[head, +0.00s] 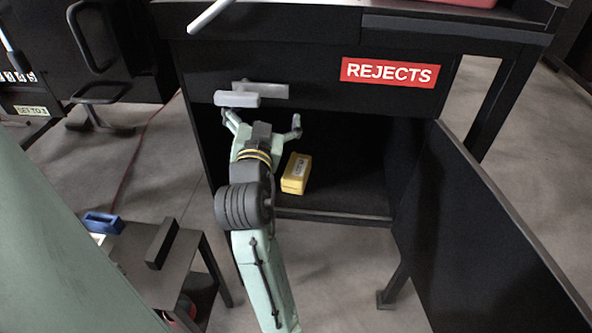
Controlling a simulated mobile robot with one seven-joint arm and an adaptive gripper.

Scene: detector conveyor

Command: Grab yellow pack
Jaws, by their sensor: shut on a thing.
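The yellow pack (295,173) is a small box with a pale label on top. It rests on the floor of the open black cabinet in the head view. My gripper (264,121) is in front of the cabinet opening, up and left of the pack and apart from it. Its two fingers look spread to either side, just below a grey handle (237,99) on the cabinet front. I see nothing between the fingers, and I cannot tell whether they touch the handle. My arm hides part of the cabinet's left interior.
The black cabinet (290,57) carries a red REJECTS sign (390,72). Its door (480,220) stands open at right. A low dark table (135,247) with a blue item (103,223) stands at lower left. The cabinet floor right of the pack is clear.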

